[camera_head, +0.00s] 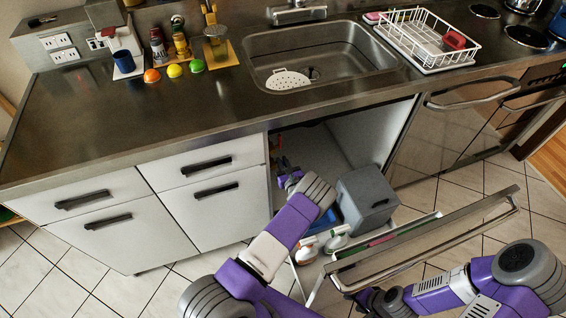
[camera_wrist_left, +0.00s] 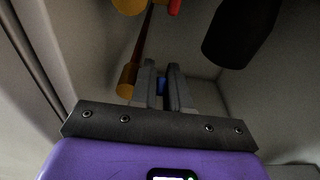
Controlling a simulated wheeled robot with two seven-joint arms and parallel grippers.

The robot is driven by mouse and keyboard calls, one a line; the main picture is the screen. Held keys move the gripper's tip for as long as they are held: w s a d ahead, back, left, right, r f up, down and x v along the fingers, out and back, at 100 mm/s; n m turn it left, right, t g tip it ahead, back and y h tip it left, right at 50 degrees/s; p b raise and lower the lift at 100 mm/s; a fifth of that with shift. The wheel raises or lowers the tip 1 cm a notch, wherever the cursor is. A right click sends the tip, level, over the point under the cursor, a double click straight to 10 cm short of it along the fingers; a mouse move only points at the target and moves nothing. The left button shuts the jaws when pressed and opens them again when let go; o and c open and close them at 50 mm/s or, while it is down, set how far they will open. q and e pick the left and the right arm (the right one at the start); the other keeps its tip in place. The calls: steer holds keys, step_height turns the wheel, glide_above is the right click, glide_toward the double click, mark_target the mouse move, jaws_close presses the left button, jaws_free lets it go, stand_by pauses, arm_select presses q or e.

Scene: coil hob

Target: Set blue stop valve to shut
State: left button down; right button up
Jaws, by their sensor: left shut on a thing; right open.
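The blue stop valve (camera_wrist_left: 161,86) shows as a small blue patch between the fingers of my left gripper (camera_wrist_left: 163,88) in the left wrist view. The fingers are shut on it and hide most of it, so its handle angle cannot be read. In the head view my left arm reaches into the open cabinet under the sink, and my left gripper (camera_head: 284,164) is small and dark there. My right gripper (camera_head: 366,298) is low in the head view near the pulled-out front's bar, open, its fingers hard to make out.
Brass pipework (camera_wrist_left: 128,80), a red part (camera_wrist_left: 175,6) and a black cylinder (camera_wrist_left: 240,32) surround the left gripper. A pulled-out cabinet front (camera_head: 430,240) carries a grey bin (camera_head: 366,199) and several bottles beside my left arm. The counter (camera_head: 130,115) lies above.

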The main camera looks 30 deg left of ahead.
arm_select(q)
steer(key=g+h+p, duration=0.1)
steer(key=r+g+h+p, duration=0.1)
steer(key=p, duration=0.1)
steer(key=shift+w+a+r, duration=0.1)
steer(key=shift+w+a, duration=0.2)
steer(key=shift+a, duration=0.05)
steer(key=shift+w+a+g+h+p, duration=0.2)
steer(key=shift+g+h+p, duration=0.1)
steer(key=shift+g+h, duration=0.25)
steer(key=shift+w+a+g+h, duration=0.2)
steer(key=shift+g+h, duration=0.25)
steer(key=shift+h, duration=0.2)
steer(key=c, duration=1.2)
jaws_free()
